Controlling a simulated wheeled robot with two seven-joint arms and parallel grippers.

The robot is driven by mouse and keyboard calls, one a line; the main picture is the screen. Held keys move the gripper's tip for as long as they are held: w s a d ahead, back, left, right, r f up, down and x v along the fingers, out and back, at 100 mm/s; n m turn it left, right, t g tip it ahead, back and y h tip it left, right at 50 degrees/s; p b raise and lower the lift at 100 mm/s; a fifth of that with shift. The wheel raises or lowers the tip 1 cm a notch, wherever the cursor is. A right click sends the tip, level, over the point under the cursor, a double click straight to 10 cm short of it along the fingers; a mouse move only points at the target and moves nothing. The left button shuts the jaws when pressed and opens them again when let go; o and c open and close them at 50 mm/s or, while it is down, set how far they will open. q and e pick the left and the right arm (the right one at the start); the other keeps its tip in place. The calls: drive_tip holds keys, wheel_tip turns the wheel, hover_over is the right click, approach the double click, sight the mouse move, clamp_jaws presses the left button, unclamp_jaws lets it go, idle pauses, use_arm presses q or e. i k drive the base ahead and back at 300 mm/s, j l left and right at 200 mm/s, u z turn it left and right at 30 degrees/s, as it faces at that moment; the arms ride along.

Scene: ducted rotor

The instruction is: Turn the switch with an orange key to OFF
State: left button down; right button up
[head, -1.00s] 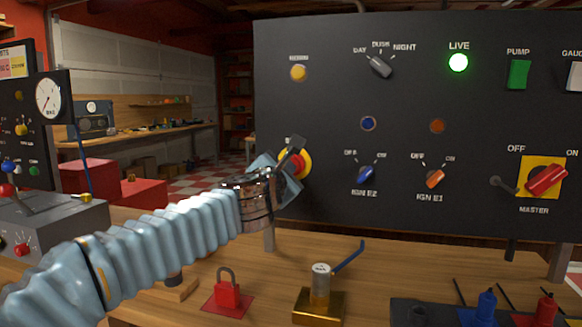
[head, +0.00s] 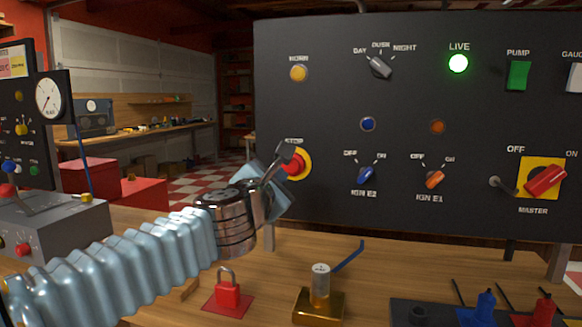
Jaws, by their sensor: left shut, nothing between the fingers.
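The switch with the orange key (head: 435,179), labelled IGN E1, is on the dark panel (head: 330,60). Its key is tilted, with its upper end toward the ON label at the right and away from OFF at the upper left. My left gripper (head: 289,156) is shut and empty. It is in front of the panel's left part and overlaps the red stop button (head: 299,165) with its yellow ring. I cannot tell if it touches the button. The gripper is well to the left of the orange key. My right gripper is out of view.
A blue key switch (head: 366,174), IGN E2, lies between my left gripper and the orange key. A red master handle (head: 546,180) is at the far right. A green LIVE lamp (head: 458,63) is lit. A red padlock (head: 228,291) and a brass-based post (head: 319,298) stand on the bench below.

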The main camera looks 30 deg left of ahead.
sight(433, 177)
drive_tip(key=k+l, duration=0.2)
drive_tip(key=k, duration=0.3)
drive_tip(key=k+l, duration=0.15)
drive_tip(key=k, duration=0.35)
